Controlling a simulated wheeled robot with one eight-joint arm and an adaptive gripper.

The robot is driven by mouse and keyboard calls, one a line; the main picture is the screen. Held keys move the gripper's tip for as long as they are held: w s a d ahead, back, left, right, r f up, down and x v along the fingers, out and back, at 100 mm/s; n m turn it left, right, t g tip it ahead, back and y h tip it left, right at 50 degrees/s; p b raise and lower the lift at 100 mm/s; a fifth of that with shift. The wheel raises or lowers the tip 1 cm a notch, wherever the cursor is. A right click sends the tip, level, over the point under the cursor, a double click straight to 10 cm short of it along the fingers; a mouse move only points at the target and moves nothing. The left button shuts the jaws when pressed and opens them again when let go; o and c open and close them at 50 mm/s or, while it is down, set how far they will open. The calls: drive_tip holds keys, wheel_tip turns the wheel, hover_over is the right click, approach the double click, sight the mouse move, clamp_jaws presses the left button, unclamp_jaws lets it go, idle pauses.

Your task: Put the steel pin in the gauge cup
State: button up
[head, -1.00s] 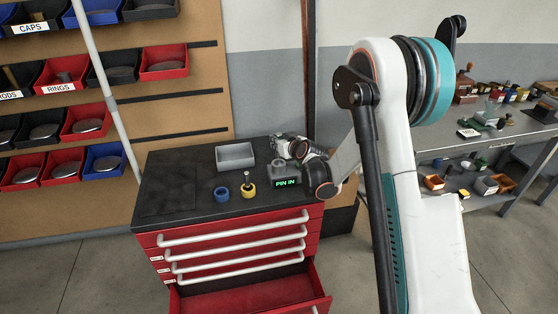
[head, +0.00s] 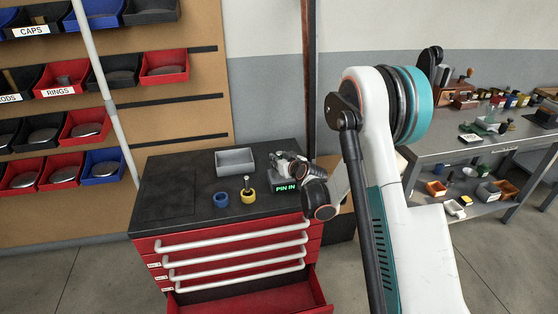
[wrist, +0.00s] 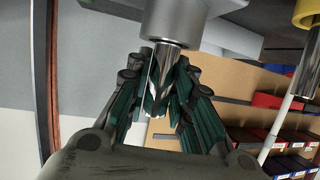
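The gauge cup shows as a grey cylinder (wrist: 172,22) at the top of the wrist view. A shiny steel pin (wrist: 165,72) stands in its mouth. My gripper (wrist: 165,60) has its green-padded fingers on both sides of this pin. I cannot tell whether the pads press on it. In the head view my gripper (head: 285,163) hides the cup, above a display (head: 286,188) that reads "PIN IN". Another pin-like metal post (head: 247,182) stands upright in a yellow ring (head: 248,196). The yellow ring also shows in the wrist view (wrist: 307,14).
A blue ring (head: 221,200) sits left of the yellow one on the black cabinet top (head: 165,190). A grey tray (head: 236,162) stands behind them. The cabinet's bottom drawer (head: 255,300) is open. Bins hang on the left wall; a cluttered bench stands at the right.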

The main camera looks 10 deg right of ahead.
drive_tip(key=shift+o, duration=1.1)
drive_tip(key=shift+r, duration=0.15)
drive_tip(key=shift+s+r, duration=0.2)
drive_tip(key=shift+s, duration=0.1)
drive_tip(key=s+a+r+g+p, duration=0.1)
drive_tip(key=s+r+g+p, duration=0.1)
drive_tip(key=s+r, duration=0.85)
drive_tip(key=s+a+r+g+p, duration=0.1)
drive_tip(key=s+r+p, duration=0.1)
drive_tip(key=s+r, duration=0.85)
drive_tip(key=s+d+m+g+h, duration=0.2)
drive_tip(key=s+g, duration=0.1)
drive_tip(key=s, duration=2.2)
drive_tip(key=shift+s+r+h, duration=0.15)
drive_tip(key=shift+s+h, duration=0.15)
drive_tip(key=shift+s, duration=0.1)
